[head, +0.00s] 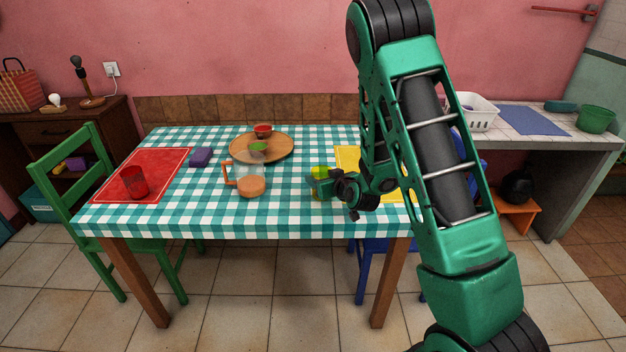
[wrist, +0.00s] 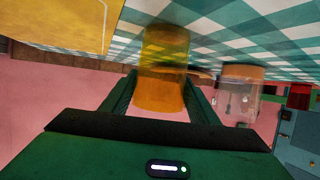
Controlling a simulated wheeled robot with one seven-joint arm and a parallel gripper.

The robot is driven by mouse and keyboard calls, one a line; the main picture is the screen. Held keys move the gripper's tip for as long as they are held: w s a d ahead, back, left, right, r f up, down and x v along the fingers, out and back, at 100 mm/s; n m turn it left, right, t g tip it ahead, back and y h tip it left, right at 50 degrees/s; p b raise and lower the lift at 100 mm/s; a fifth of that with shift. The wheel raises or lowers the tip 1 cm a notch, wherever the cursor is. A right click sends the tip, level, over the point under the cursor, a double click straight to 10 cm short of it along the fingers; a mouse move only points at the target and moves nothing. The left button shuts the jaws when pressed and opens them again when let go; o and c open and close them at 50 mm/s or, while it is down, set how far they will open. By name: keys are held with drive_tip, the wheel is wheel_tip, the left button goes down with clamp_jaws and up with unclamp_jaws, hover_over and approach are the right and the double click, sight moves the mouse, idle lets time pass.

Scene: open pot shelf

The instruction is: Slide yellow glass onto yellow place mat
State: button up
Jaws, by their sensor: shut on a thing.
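The yellow glass (wrist: 162,88) stands between the two fingers of my gripper (wrist: 160,78) in the wrist view, and my gripper is shut on it. In the head view the glass (head: 320,170) is mostly hidden by my gripper (head: 318,182). It is on the checked tablecloth at the front right of the table. The yellow place mat (wrist: 60,22) is at the upper left of the wrist view, with a strip of cloth between it and the glass. In the head view the mat (head: 346,155) lies right of the glass, partly covered by my arm.
A clear jug (head: 251,184) with an orange handle stands left of the glass. Behind is a round wooden tray (head: 281,153) with a red bowl (head: 263,130) and a green bowl (head: 258,147). At left are a red mat (head: 160,165), red glass (head: 134,182) and purple block (head: 201,157).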

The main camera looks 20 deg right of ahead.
drive_tip(key=shift+s+d, duration=0.65)
drive_tip(key=shift+d, duration=1.8)
drive_tip(key=shift+s+d, duration=0.65)
drive_tip(key=shift+d, duration=1.75)
drive_tip(key=shift+s+d, duration=0.65)
drive_tip(key=shift+d, duration=1.8)
drive_tip(key=o, duration=1.2)
drive_tip(key=shift+s+r, duration=0.1)
